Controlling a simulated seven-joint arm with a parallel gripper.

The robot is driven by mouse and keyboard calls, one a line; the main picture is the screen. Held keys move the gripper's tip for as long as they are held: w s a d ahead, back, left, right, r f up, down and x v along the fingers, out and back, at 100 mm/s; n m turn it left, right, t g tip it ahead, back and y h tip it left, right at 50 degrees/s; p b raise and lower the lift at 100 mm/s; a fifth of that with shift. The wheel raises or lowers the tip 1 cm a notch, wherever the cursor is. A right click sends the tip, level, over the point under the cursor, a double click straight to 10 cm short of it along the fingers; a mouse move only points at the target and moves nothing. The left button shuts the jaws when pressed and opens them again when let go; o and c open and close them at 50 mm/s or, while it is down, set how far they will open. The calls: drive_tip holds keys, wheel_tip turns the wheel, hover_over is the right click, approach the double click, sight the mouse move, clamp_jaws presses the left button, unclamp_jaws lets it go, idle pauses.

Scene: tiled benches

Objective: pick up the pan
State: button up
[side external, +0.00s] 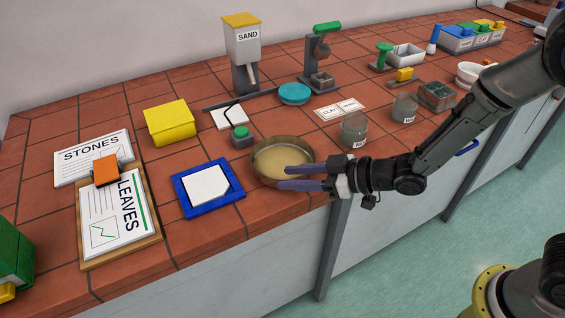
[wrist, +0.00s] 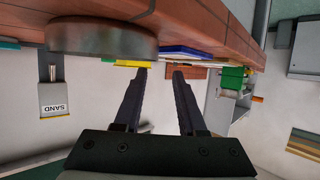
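The pan (side external: 284,150) is a shallow round metal dish with a pale beige inside, standing flat near the front edge of the tiled bench. In the wrist view, which looks upside down, its grey side wall (wrist: 100,40) shows at the upper left, beside the fingertips. My gripper (side external: 288,177) reaches in from the right, its two dark fingers covering the pan's front part in the side view. The fingers are apart with nothing between them, as the wrist view shows (wrist: 160,75). I cannot tell whether a finger touches the pan.
A blue-framed white tile (side external: 208,187) lies left of the pan, and a small grey device with a green top (side external: 241,136) stands behind it. A glass jar (side external: 354,130) stands to the right.

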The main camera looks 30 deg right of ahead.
sight(273, 178)
drive_tip(key=x, duration=0.5)
drive_tip(key=shift+w+d+f, duration=0.1)
drive_tip(key=shift+d+f, duration=0.2)
drive_tip(key=shift+d, duration=0.1)
drive_tip(key=shift+w+a+f, duration=0.2)
drive_tip(key=shift+w+a, duration=0.2)
drive_tip(key=shift+w, duration=0.05)
clamp_jaws()
idle(0.8)
